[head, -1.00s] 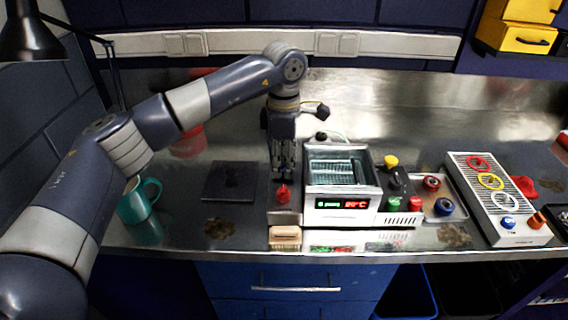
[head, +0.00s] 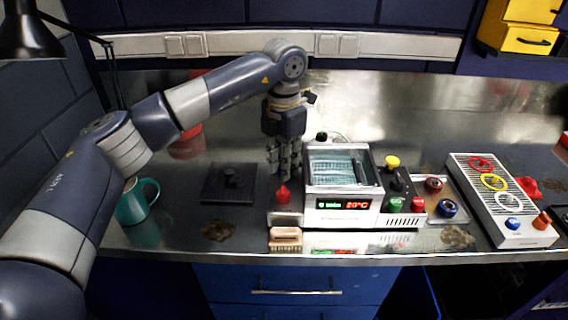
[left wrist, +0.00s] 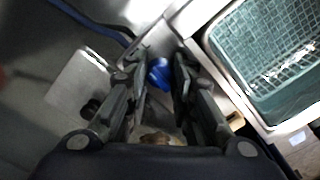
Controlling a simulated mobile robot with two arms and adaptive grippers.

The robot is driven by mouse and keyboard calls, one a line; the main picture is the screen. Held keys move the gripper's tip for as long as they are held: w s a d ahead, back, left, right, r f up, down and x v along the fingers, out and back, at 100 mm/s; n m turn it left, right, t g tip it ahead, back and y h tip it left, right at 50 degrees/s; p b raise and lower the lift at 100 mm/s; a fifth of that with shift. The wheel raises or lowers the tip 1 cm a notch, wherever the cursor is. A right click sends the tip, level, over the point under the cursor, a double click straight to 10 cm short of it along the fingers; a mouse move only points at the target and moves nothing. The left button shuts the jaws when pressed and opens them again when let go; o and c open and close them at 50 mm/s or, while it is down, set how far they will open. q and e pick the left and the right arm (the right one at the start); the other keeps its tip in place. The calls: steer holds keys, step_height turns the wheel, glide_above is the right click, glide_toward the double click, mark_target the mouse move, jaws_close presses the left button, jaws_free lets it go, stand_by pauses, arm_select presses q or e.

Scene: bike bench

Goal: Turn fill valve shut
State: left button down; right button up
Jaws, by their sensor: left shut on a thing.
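My left gripper (head: 284,163) points down at the left side of the ultrasonic-type tank (head: 342,203). In the left wrist view its fingers (left wrist: 160,85) are closed around a small blue part, seemingly the fill valve handle (left wrist: 160,72). Most of the handle is hidden by the fingers, and its angle cannot be read. The tank holds teal liquid and a wire basket, which also show in the left wrist view (left wrist: 268,60). A red-tipped item (head: 283,194) stands just in front of the gripper. My right gripper does not show.
A wooden brush (head: 285,236) lies at the bench's front edge. A dark plate with a knob (head: 230,178) and a teal mug (head: 134,203) are to the left. Knobs and a tray (head: 440,212) sit right of the tank.

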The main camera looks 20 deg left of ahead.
arm_select(q)
steer(key=shift+n, duration=0.6)
steer(key=c, duration=1.3)
jaws_free()
steer(key=shift+m, duration=0.3)
